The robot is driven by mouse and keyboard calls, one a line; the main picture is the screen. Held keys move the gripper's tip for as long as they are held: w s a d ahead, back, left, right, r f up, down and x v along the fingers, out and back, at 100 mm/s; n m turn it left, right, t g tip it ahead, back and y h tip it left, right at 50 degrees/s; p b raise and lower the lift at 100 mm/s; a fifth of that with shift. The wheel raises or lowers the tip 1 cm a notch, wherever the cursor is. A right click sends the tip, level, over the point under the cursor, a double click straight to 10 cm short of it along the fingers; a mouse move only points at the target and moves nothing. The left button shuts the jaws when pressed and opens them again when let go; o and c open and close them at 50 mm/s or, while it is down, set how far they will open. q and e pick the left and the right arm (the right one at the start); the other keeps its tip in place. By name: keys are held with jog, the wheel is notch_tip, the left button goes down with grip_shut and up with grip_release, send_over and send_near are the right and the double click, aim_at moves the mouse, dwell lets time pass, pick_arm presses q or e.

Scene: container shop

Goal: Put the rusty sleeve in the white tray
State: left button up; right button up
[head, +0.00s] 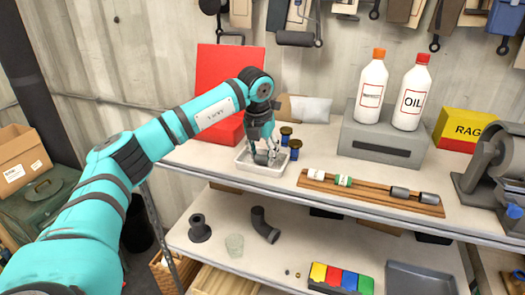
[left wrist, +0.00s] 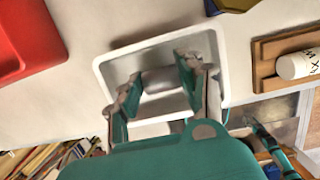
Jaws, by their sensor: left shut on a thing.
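The white tray (head: 258,170) stands on the upper shelf near its left front edge. My left gripper (head: 264,153) reaches down into it from above. In the left wrist view the gripper is shut on a short, dull grey-brown cylinder, the rusty sleeve (left wrist: 160,80). The sleeve lies crosswise between the two fingers, within the outline of the tray (left wrist: 222,48). Whether it touches the tray floor I cannot tell. The fingers hide its ends. My right gripper does not show.
To the right are a wooden board (head: 372,193) with several cylinders and a grey stand (head: 383,138) with two bottles. A lower shelf lies beneath.

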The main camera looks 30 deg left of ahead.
pick_arm(q)
jog(key=shift+d+f, duration=0.1)
jog(key=shift+f, duration=0.1)
jog(key=o, duration=1.2)
jog(key=shift+r, duration=0.2)
jog(key=b+v, duration=0.3)
jog(key=v, duration=0.9)
